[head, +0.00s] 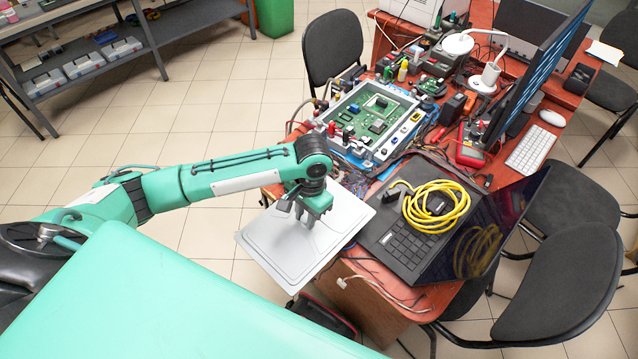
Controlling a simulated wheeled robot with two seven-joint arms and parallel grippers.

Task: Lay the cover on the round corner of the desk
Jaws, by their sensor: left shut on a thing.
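The cover is a flat, pale grey rectangular plate (275,246) with a raised inner outline. My left gripper (304,216) is shut on it from above, near its middle. The cover is at the near left end of the red-orange desk (372,292). Part of it overlaps the desk end, and its left part sticks out over the tiled floor. I cannot tell whether it touches the desk top. The cover hides part of the desk's near left edge. My right gripper is not in view.
An open black laptop (389,238) with a coiled yellow cable (437,207) lies right of the cover. A framed green circuit board (372,112) and tools crowd the desk behind. Black chairs (565,285) stand around.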

